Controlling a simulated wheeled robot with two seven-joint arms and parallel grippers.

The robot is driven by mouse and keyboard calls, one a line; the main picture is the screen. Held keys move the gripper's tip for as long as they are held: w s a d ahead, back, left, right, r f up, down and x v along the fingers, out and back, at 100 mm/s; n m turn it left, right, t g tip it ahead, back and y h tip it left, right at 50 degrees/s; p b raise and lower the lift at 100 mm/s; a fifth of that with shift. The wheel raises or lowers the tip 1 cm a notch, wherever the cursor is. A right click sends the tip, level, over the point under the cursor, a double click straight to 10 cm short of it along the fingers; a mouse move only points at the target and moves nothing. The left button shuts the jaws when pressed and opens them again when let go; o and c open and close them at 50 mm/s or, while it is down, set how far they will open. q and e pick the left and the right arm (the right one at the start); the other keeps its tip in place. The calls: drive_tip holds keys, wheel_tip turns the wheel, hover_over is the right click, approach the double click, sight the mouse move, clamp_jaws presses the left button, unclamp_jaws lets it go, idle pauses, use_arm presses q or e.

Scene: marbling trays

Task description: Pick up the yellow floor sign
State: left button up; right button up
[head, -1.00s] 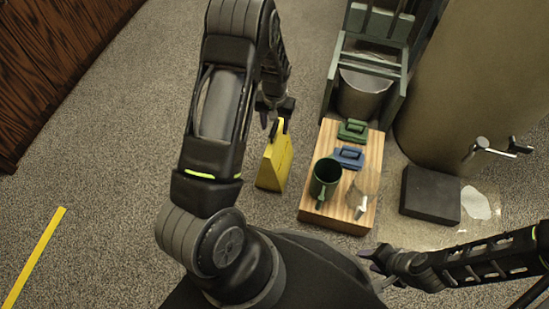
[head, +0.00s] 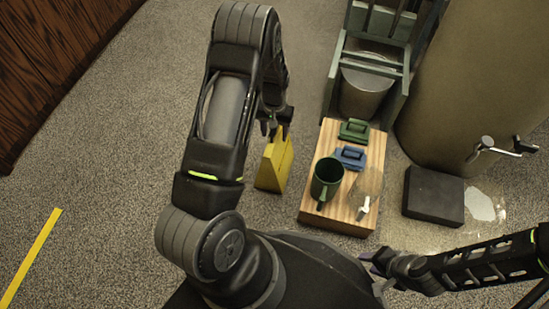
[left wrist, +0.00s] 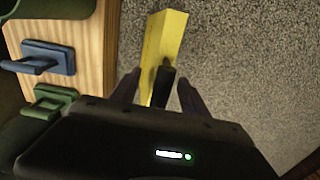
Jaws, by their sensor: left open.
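The yellow floor sign (head: 272,168) stands on the carpet left of the wooden board. My left gripper (head: 275,130) is at the sign's top edge, open, with its arm coming down from above. In the left wrist view, the sign (left wrist: 168,35) reaches down between the two spread fingers of my left gripper (left wrist: 160,88). A dark part shows on the sign's near end there. The fingers appear apart from the sign's sides. My right gripper (head: 376,268) is low at the right, far from the sign, and its fingertips look apart with nothing between them.
The wooden board (head: 343,222) right of the sign holds a green mug (head: 327,178), a blue tool (head: 348,157), a green tool (head: 354,130) and a clear item. A black block (head: 433,197) and a large drum (head: 462,90) stand further right.

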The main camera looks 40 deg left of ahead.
use_arm(q)
drive_tip(key=shift+c, duration=0.5)
clamp_jaws()
idle(0.9)
